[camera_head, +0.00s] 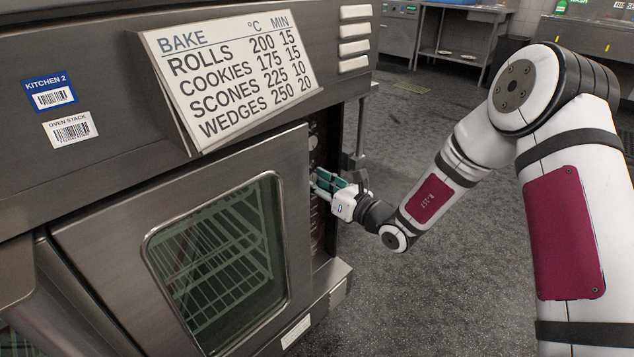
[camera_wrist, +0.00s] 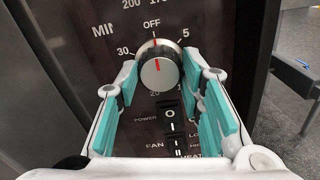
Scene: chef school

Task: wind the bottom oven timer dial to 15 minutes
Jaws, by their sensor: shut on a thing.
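The timer dial (camera_wrist: 160,72) is a round silver knob with a red line, on a dark panel marked MIN. Its red line points up, near OFF. Around it I read OFF, 5, 20 and 30; a number at the lower right is partly hidden. My gripper (camera_wrist: 160,68) has its teal pads on the left and right sides of the dial, shut on it. In the head view my gripper (camera_head: 325,182) reaches the control strip right of the oven door (camera_head: 130,215), and hides the dial.
Power and fan switches (camera_wrist: 171,121) sit just below the dial, between my fingers. A bake chart (camera_head: 232,75) above the door lists rolls at 200 °C, 15 min. A vertical post (camera_head: 360,135) stands close behind my gripper. The floor (camera_head: 420,290) to the right is clear.

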